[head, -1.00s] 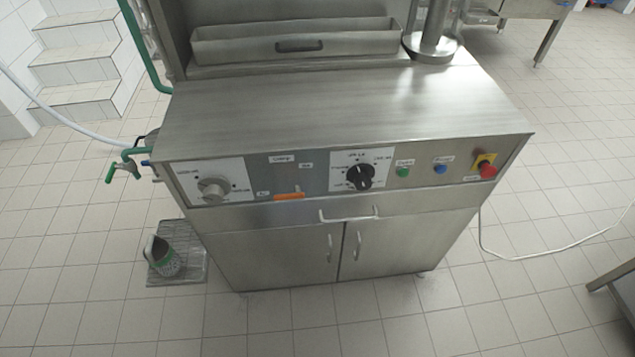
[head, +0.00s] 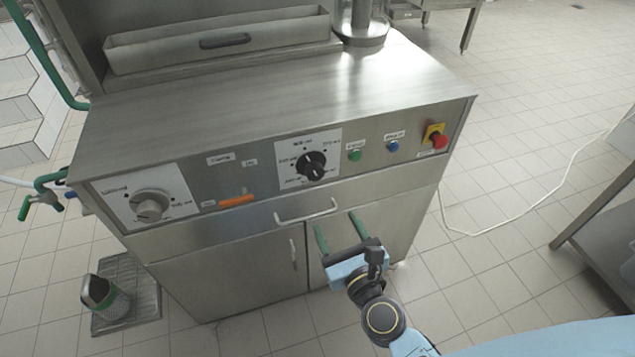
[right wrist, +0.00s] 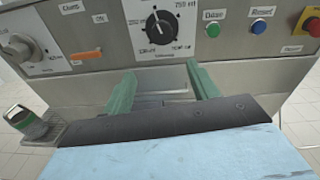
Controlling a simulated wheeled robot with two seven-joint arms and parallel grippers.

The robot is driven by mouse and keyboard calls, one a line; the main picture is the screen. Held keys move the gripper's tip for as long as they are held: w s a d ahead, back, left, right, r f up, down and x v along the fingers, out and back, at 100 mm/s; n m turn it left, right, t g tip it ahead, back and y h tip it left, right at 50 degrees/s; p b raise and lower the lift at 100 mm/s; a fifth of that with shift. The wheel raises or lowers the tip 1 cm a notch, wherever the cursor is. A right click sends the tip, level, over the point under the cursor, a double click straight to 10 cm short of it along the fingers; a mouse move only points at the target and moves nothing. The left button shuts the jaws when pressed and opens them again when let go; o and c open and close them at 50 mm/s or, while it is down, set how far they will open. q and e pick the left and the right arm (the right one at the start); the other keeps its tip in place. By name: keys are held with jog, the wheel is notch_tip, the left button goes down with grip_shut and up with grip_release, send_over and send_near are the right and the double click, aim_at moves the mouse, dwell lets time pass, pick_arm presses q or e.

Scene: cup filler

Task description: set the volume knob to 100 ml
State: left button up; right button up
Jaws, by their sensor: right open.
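The volume knob (head: 311,166) is a black dial on a white label plate with ml marks, on the steel machine's front panel. It also shows in the right wrist view (right wrist: 160,27), between and beyond the fingers. I cannot tell for sure which mark it points at. My right gripper (head: 337,227) has two green fingers, open and empty. It is below and in front of the knob, apart from it, near the drawer handle. In the right wrist view the gripper (right wrist: 160,78) points toward the panel. My left gripper is not in view.
A grey knob (head: 150,206) is at the panel's left. Green (head: 355,155) and blue (head: 392,146) buttons and a red emergency button (head: 439,141) sit right of the dial. A drawer handle (head: 306,212) sticks out below the panel. A steel table (head: 605,225) stands at right.

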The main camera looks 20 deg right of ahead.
aim_at(317, 174)
jog(key=shift+m, duration=0.8)
jog(key=w, duration=0.4)
jog(key=w+r, duration=0.1)
jog(key=w, duration=0.3)
jog(key=w+p, duration=0.1)
jog(key=w, duration=0.3)
jog(key=shift+w+r, duration=0.1)
jog(key=shift+r, duration=0.3)
jog(key=shift+w, duration=0.65)
jog(key=shift+c, duration=1.4)
jog(key=c, duration=0.5)
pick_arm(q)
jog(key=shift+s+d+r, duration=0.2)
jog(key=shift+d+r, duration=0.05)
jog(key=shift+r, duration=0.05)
pick_arm(e)
jog(key=shift+c, duration=1.1)
